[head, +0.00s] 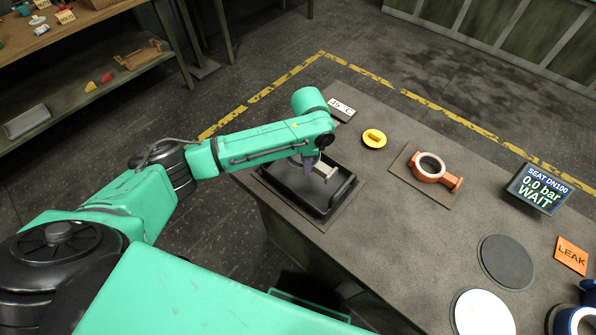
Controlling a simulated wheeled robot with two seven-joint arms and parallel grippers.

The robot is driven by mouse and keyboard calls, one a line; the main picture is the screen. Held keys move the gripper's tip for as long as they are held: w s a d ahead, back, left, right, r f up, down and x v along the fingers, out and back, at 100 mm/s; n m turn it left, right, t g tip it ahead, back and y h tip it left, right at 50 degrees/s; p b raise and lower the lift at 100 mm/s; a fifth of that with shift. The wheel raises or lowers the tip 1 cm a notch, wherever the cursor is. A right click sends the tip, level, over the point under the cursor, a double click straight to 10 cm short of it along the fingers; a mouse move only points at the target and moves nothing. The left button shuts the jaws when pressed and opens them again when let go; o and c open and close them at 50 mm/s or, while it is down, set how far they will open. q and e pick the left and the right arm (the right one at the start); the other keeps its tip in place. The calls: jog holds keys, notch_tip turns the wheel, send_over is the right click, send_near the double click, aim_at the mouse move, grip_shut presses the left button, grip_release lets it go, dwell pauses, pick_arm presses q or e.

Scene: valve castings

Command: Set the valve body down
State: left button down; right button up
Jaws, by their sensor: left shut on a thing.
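An orange ring-shaped valve body (430,168) with a short neck lies on a thin brown plate (408,186) on the grey bench, apart from my grippers. My left gripper (318,167) points down over a black tray (341,203) at the bench's left end. It is shut on a small pale piece (326,172), partly hidden by the wrist. I cannot tell whether this piece touches the tray floor. My right gripper is not in view.
The bench (400,240) also bears a yellow round part (374,138), a dark disc (506,262), a white disc (483,314), a display reading WAIT (540,188), an orange LEAK card (571,255) and a blue ringed part (574,320). The bench middle is clear.

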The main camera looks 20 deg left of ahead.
pick_arm(q)
jog(key=shift+w+a, duration=0.1)
jog(key=shift+w, duration=0.15)
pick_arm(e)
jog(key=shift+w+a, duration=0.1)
pick_arm(q)
jog(key=shift+r, duration=0.1)
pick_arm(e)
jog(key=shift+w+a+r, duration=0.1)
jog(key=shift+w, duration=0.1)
pick_arm(q)
jog(key=shift+r+p, duration=0.2)
jog(key=shift+p, duration=0.4)
jog(key=b, duration=0.3)
send_over(306, 183)
notch_tip(306, 183, down, 5)
jog(key=shift+w+a+f, duration=0.1)
jog(key=shift+f, duration=0.8)
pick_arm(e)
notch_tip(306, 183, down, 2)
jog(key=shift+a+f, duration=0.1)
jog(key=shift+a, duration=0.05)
pick_arm(q)
jog(key=shift+f, duration=0.2)
